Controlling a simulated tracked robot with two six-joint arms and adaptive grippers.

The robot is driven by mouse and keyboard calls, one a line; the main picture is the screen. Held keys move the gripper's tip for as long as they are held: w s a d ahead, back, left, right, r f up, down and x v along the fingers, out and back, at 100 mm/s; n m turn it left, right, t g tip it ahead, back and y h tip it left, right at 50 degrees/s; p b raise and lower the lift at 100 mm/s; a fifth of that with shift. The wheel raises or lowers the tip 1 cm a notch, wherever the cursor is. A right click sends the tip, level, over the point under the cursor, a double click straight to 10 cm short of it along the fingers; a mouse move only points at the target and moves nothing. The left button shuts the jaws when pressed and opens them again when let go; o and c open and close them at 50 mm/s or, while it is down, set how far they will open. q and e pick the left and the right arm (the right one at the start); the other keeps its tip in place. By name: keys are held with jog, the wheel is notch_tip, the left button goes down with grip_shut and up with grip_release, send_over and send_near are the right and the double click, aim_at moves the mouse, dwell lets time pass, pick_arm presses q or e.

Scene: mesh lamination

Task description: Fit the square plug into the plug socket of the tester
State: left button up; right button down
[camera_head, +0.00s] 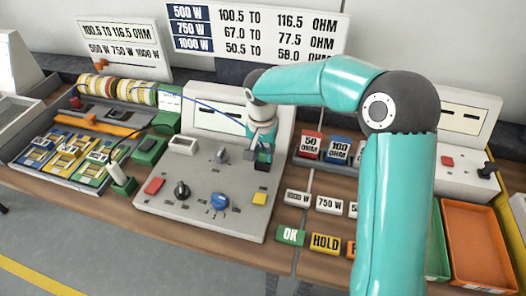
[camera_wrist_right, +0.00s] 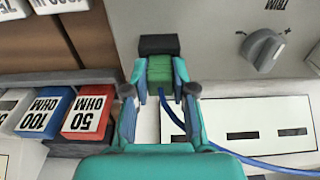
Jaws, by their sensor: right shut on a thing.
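The tester (camera_head: 170,216) is a light grey panel with knobs, a red button and a yellow button. My left gripper is not in view.
Red 50 OHM (camera_head: 311,146) and blue 100 OHM (camera_head: 339,150) blocks stand right of the tester. OK (camera_head: 290,236) and HOLD (camera_head: 325,243) tiles lie in front. The blue cable (camera_head: 205,104) runs left toward the spools. An orange bin (camera_head: 480,247) stands far right.

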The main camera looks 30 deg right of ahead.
jog(key=shift+f, duration=0.25)
jog(key=c, duration=0.9)
grip_release()
jog(key=r, duration=1.2)
jog(key=shift+s+a, duration=0.4)
